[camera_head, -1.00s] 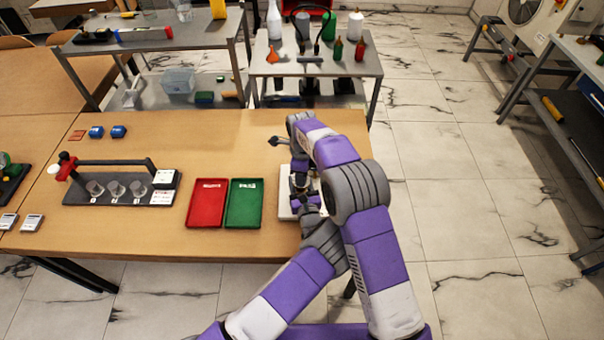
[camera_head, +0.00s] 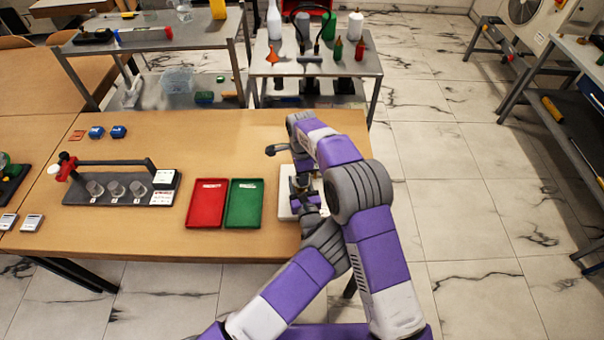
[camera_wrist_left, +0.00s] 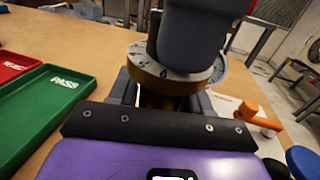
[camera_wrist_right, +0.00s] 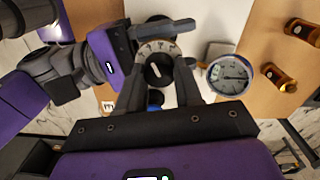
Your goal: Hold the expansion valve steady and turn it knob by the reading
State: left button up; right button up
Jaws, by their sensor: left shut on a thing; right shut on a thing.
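The expansion valve is a brass body (camera_wrist_left: 158,88) in the left wrist view, standing on a white base plate (camera_head: 287,205). My left gripper (camera_wrist_left: 165,98) is shut on this body from the side. The dark round knob (camera_wrist_right: 158,73), with a white pointer mark, sits over a marked dial ring (camera_wrist_right: 157,48). My right gripper (camera_wrist_right: 160,82) is shut on the knob from above. A round gauge (camera_wrist_right: 231,75) with a white face stands beside it; its thin needle points roughly right, but its figures are too small to read. In the head view my right arm hides most of the valve.
A red tray (camera_head: 206,203) and a green tray (camera_head: 244,203) lie left of the valve. A rack with cups (camera_head: 120,190) stands farther left. An orange part (camera_wrist_left: 258,118) sits beside the valve.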

jog(key=shift+n, duration=0.4)
jog(key=o, duration=1.1)
jog(key=shift+c, duration=0.2)
jog(key=shift+r, duration=0.15)
notch_tip(320, 180, up, 12)
pick_arm(q)
jog(key=o, duration=1.3)
